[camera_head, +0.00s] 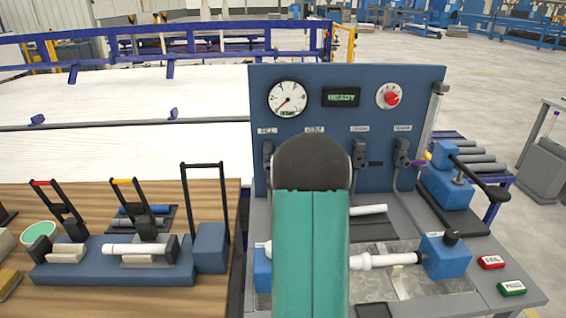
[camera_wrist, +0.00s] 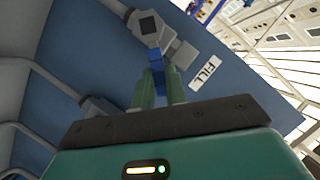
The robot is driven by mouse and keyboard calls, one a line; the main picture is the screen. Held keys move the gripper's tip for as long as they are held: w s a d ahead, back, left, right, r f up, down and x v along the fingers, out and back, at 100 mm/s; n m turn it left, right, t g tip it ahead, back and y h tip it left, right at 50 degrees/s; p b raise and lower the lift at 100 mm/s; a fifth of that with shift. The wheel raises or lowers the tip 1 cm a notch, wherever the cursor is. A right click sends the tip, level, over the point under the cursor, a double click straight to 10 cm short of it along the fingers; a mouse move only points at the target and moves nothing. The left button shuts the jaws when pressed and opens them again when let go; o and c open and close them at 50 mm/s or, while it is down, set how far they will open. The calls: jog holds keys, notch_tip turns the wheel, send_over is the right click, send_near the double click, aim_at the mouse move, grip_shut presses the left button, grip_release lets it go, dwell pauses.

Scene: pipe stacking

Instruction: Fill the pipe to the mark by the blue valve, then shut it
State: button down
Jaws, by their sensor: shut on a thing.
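In the wrist view, my gripper (camera_wrist: 160,74) is shut on the blue valve handle (camera_wrist: 154,56), beside the FILL label (camera_wrist: 207,73). A grey fitting sits just beyond the handle. In the head view, my arm's dark and teal link hides the gripper and much of the panel's lower middle. A white pipe (camera_head: 389,260) lies level on the bench, its right end at a blue end block (camera_head: 445,256); my arm covers its middle. The gauge (camera_head: 288,98) needle points to the lower left. The display (camera_head: 341,97) reads READY. I cannot make out the mark.
The blue panel (camera_head: 345,75) carries a red knob (camera_head: 391,97) and dark valves at the right. Red (camera_head: 491,262) and green (camera_head: 512,288) buttons sit at the bench's right front. A clamp fixture (camera_head: 118,262) holds a short white pipe on the wooden table at left.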

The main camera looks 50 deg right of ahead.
jog(key=shift+w+a+r+n+g+h, duration=0.3)
jog(key=shift+w+a+n+g, duration=0.2)
jog(key=shift+n, duration=0.45)
jog(key=shift+w+a+r+n+g+h, duration=0.15)
jog(key=shift+w+a+n+g+h, duration=0.2)
jog(key=shift+w+a+n+g, duration=0.45)
jog(key=shift+w+a+r+n+g+h, duration=0.1)
jog(key=shift+w+r+n+g+h, duration=0.25)
jog(key=shift+n, duration=0.8)
jog(key=shift+s+f, duration=0.1)
jog(key=c, duration=1.4)
grip_release()
jog(key=shift+c, duration=0.2)
jog(key=v, duration=1.3)
jog(key=shift+s+a, duration=0.15)
jog(key=shift+a, duration=0.2)
